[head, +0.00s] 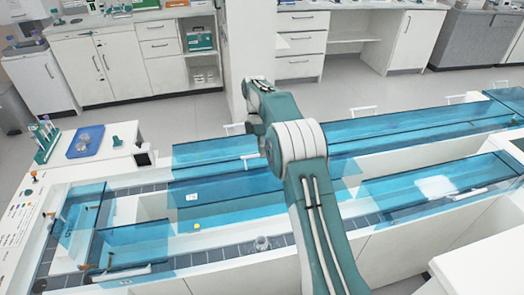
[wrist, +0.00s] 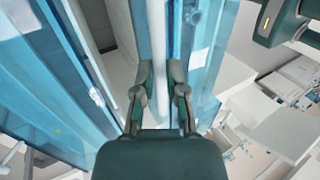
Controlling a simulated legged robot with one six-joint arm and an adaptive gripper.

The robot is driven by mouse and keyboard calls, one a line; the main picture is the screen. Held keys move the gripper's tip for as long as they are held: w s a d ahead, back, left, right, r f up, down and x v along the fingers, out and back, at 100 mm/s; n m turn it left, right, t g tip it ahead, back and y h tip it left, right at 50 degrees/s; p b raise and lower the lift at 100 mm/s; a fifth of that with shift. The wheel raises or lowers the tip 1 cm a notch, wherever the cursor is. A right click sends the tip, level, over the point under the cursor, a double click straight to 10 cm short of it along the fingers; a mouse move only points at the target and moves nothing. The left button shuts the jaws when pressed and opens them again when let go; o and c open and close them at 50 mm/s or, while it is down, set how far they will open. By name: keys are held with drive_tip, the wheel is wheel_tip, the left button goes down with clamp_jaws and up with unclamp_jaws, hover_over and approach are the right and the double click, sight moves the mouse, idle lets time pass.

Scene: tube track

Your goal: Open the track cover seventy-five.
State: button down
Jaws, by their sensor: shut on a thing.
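Several blue see-through track covers lie along the white tube track. A long cover (head: 225,190) with a small white label lies left of my arm, and another cover (head: 400,130) runs to the right behind it. I cannot read which one is seventy-five. White handles (head: 234,128) stand along the back edge. In the head view my arm hides my gripper. In the wrist view my gripper (wrist: 160,82) has both fingers closed around a narrow white bar (wrist: 158,45), with blue cover panels (wrist: 40,75) on both sides. The exact grip contact is partly hidden.
A white bench end at left carries a blue tray (head: 85,141) and a tube rack (head: 44,138). A front-right cover (head: 440,188) lies over the track. White cabinets (head: 90,68) line the back wall. Grey floor (head: 200,105) lies free behind the track.

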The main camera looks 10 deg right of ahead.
drive_tip(key=c, duration=0.7)
unclamp_jaws()
drive_tip(key=shift+a, duration=0.2)
wheel_tip(320, 180, up, 10)
drive_tip(key=shift+w+f, duration=0.1)
